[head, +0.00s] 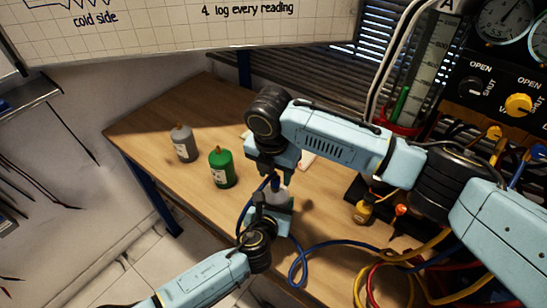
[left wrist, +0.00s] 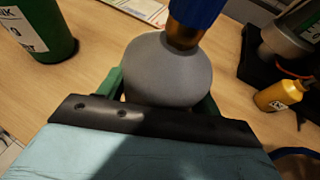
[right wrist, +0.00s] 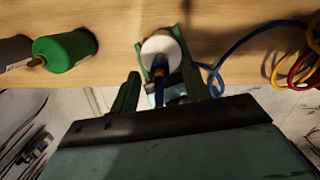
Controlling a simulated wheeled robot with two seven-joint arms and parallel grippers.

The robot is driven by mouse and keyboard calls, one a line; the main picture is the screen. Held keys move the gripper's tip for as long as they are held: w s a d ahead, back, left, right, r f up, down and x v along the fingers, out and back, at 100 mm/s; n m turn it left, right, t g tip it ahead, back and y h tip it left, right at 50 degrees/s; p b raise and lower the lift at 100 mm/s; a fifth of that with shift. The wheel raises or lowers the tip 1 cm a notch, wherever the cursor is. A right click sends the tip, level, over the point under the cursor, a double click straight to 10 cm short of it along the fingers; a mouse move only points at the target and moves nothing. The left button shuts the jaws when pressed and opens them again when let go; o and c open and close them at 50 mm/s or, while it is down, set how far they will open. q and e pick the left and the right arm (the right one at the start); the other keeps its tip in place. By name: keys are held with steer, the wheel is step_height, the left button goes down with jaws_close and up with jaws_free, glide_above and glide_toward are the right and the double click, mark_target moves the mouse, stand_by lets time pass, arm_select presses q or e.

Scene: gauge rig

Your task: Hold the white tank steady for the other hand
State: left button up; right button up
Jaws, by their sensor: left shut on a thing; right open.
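The white tank (head: 281,194) stands on the wooden table, partly hidden by my grippers; it looks pale grey in the left wrist view (left wrist: 165,75). My left gripper (head: 272,208) is shut on it, one green finger on each side. A blue connector with a brass collar (left wrist: 190,22) sits on top of the tank; it also shows in the right wrist view (right wrist: 160,70), with a blue hose. My right gripper (right wrist: 160,78) is open above the tank, its fingers on either side of the connector and hose, apart from them.
A green tank (head: 222,169) and a grey tank (head: 183,145) stand to the left. A small yellow bottle (head: 363,212) stands to the right. Blue, red and yellow hoses (head: 375,275) loop at the front right. A gauge panel (head: 500,75) rises at the right.

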mark_target(275, 173)
steer(key=shift+w+f, duration=0.15)
steer(key=shift+f, duration=1.35)
jaws_close()
